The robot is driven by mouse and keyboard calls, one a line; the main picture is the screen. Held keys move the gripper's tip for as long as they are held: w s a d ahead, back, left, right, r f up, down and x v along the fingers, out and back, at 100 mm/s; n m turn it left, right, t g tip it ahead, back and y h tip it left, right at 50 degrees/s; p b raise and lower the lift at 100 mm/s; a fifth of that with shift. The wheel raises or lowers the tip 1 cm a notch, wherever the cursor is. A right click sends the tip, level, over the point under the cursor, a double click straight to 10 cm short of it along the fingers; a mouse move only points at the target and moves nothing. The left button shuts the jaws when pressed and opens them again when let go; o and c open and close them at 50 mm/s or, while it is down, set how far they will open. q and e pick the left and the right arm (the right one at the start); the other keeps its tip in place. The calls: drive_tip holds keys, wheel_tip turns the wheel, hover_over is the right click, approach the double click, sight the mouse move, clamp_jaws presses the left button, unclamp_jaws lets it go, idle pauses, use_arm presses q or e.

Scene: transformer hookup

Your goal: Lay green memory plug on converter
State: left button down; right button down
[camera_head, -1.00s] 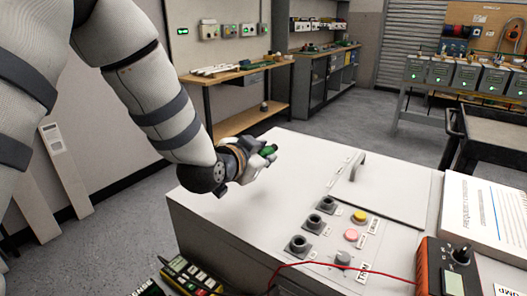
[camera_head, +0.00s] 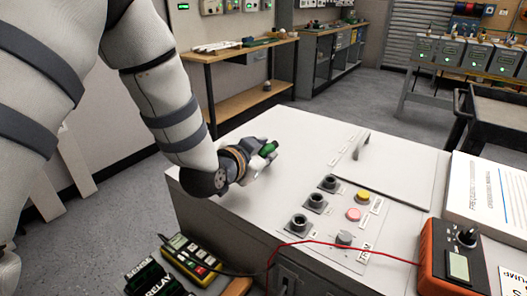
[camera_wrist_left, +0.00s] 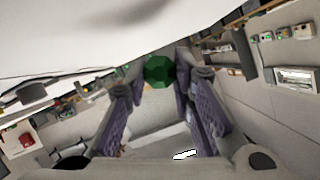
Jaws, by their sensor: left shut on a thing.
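The green memory plug (camera_head: 268,148) is held in my left gripper (camera_head: 262,155), above or at the left part of the converter's white top (camera_head: 300,135). In the left wrist view the plug (camera_wrist_left: 159,71) shows as a dark green faceted end between the two fingertips (camera_wrist_left: 160,76). The fingers are shut on it. The gap between plug and converter top cannot be told. My right gripper is not in view.
The converter top has a handle (camera_head: 362,146), several dark sockets (camera_head: 316,202), a yellow button (camera_head: 363,195) and a pink button (camera_head: 353,214). An orange meter (camera_head: 452,260) and a white manual (camera_head: 490,195) occupy the right. Relay boxes (camera_head: 160,278) and a yellow device (camera_head: 190,258) sit front left.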

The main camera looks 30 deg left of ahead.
use_arm(q)
drive_tip(key=shift+f, duration=0.1)
drive_tip(key=shift+f, duration=1.05)
drive_tip(key=c, duration=1.3)
unclamp_jaws()
drive_tip(key=shift+r, duration=0.1)
drive_tip(key=v, duration=0.7)
drive_tip(key=shift+s, duration=0.25)
